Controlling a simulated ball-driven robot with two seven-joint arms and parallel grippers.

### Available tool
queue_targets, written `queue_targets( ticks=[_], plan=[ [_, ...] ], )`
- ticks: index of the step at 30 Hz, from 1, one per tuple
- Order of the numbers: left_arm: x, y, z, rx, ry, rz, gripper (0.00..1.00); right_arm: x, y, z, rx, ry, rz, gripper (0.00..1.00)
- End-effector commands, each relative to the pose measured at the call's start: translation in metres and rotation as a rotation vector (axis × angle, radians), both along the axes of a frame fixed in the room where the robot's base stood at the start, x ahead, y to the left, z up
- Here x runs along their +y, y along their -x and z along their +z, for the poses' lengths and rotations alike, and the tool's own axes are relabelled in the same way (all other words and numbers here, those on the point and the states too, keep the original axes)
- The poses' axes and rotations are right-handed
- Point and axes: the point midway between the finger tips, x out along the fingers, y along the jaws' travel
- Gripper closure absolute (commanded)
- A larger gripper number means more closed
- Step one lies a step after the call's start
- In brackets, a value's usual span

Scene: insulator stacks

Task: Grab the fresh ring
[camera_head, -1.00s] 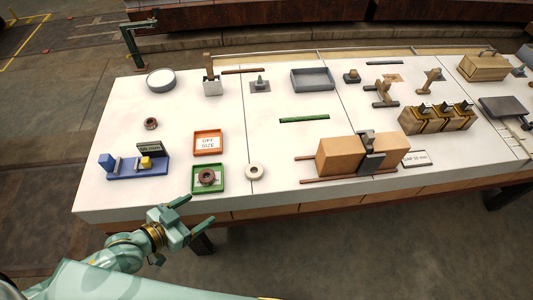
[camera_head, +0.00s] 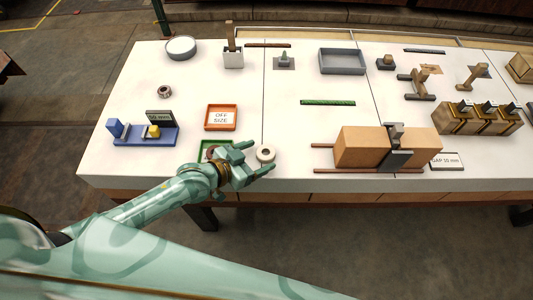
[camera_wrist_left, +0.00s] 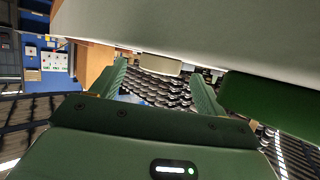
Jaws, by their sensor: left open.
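A pale cream ring (camera_head: 266,152) lies flat on the white table, just right of the green tray (camera_head: 203,147). My left gripper (camera_head: 260,157) is open and empty, low at the table's front edge, with its fingertips close to this ring. In the left wrist view, the cream ring (camera_wrist_left: 160,66) shows beyond and between the two spread fingers (camera_wrist_left: 160,74); I cannot tell whether a finger touches it. A brown ring (camera_head: 211,152) in the green tray is mostly hidden by my gripper. Another brownish ring (camera_head: 164,92) lies farther back. My right gripper is not in view.
An orange tray (camera_head: 234,125) marked "OFF SIZE" stands behind the green tray. A blue fixture (camera_head: 130,137) with a yellow block is to the left. A large brown block (camera_head: 362,147) with rods stands to the right. The table between ring and rods is clear.

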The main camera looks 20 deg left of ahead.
Motion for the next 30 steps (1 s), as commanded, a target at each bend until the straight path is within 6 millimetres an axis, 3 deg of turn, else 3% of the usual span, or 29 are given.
queue_targets(
  ticks=[4,11,16,25,30],
  plan=[
    [-0.009,-0.012,-0.008,0.001,-0.002,0.0,0.26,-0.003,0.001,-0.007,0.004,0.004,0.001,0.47],
    [-0.009,-0.013,-0.007,0.0,-0.002,-0.001,0.26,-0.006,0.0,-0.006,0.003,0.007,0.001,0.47],
    [-0.009,-0.013,-0.007,0.001,-0.003,-0.001,0.73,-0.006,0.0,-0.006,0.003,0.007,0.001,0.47],
    [-0.009,-0.013,-0.006,0.0,-0.002,-0.001,0.74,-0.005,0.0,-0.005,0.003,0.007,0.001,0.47],
    [-0.009,-0.013,0.007,-0.002,-0.001,-0.001,0.74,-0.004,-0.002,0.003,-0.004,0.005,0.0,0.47]
  ],
)
